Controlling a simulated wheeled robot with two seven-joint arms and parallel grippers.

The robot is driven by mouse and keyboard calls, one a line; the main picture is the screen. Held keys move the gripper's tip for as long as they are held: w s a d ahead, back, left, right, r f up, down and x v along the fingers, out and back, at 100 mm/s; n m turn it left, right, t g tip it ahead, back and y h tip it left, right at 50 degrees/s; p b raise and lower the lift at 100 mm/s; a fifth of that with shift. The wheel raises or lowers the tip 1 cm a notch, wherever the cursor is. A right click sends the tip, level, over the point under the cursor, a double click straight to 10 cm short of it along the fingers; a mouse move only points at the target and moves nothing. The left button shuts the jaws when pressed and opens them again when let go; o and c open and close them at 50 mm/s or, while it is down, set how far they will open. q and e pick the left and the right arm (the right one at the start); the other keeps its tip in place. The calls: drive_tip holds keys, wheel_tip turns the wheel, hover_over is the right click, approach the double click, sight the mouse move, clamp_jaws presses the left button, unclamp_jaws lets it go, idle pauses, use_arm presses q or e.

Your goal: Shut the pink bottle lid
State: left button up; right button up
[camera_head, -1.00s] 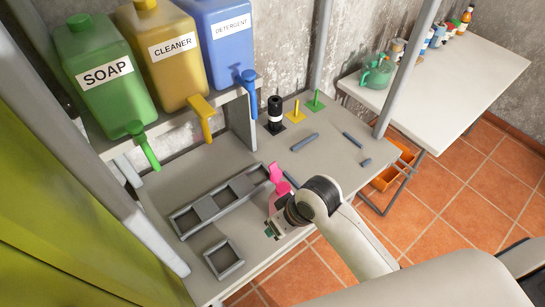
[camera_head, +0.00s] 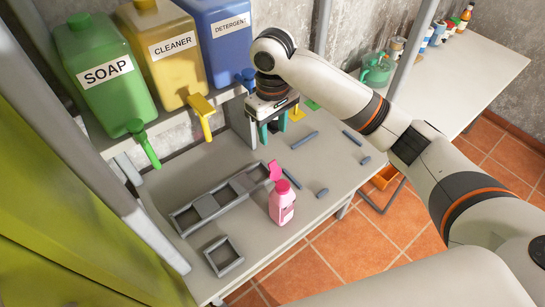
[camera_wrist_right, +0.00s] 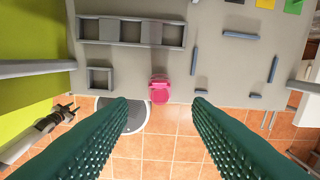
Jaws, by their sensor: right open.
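The pink bottle (camera_head: 282,208) stands upright near the table's front edge. Its pink lid (camera_head: 275,171) shows as a raised flap behind the bottle's top, apparently tipped open. In the right wrist view the bottle (camera_wrist_right: 159,97) appears from above, between the fingers in the picture but beyond them, with the flap (camera_wrist_right: 159,80) at its far side. My right gripper (camera_head: 274,125) is open and empty, over the back of the table, well clear of the bottle.
A grey tray frame (camera_head: 183,222) and a small square frame (camera_head: 222,258) lie left of the bottle. Several grey bars, such as one (camera_head: 305,140), lie to the right. A shelf with soap (camera_head: 105,85), cleaner (camera_head: 162,55) and detergent (camera_head: 225,40) jugs stands behind.

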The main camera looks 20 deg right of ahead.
sight(273, 163)
wheel_tip(273, 163, down, 10)
drive_tip(key=p, duration=0.3)
drive_tip(key=shift+f, duration=0.7)
clamp_jaws()
